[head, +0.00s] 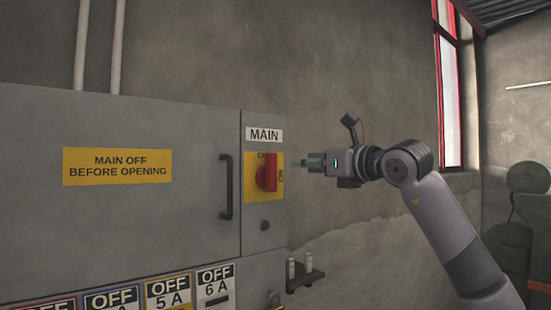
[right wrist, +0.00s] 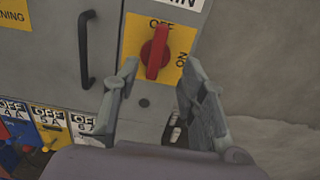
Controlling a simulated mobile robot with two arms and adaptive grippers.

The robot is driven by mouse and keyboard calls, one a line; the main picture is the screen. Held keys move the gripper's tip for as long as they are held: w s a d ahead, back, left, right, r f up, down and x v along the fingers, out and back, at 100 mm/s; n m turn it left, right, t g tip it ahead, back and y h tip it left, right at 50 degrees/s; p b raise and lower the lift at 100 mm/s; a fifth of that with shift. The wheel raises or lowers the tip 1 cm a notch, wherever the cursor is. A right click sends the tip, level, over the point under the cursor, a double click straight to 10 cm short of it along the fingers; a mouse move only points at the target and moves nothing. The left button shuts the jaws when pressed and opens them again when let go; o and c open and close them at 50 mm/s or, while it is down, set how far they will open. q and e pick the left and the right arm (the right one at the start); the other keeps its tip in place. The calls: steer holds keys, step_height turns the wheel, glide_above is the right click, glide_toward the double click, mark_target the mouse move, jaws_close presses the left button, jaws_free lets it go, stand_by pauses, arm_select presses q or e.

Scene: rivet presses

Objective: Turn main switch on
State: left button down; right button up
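The main switch is a red rotary knob (head: 267,172) on a yellow plate (head: 250,186) under a MAIN label. It also shows in the right wrist view (right wrist: 155,52), where its long grip is upright, in line with the OFF mark at the top; the ON mark is on the right side. My right gripper (head: 297,163) is just right of the knob in the head view. In the right wrist view its two fingers (right wrist: 160,66) are open and empty, with the knob ahead between their tips. I cannot tell any contact. My left gripper is out of view.
The grey cabinet (head: 120,225) has a black door handle (head: 226,187) left of the switch. Lower breaker panels marked OFF (head: 215,281) are below. A small dark shelf (head: 304,275) projects at the lower right. Bare wall lies right of the cabinet.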

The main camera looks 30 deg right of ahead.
mark_target(275, 163)
steer(key=w+p, duration=0.1)
steer(key=w, duration=0.2)
steer(key=w+p, duration=0.1)
steer(key=w, duration=0.3)
steer(key=w+a+p, duration=0.1)
steer(key=w+p, duration=0.1)
steer(key=w, duration=0.1)
steer(key=shift+w+r, duration=0.15)
steer(key=shift+w+p, duration=0.3)
steer(key=shift+w, duration=0.4)
steer(key=shift+c, duration=0.2)
jaws_close()
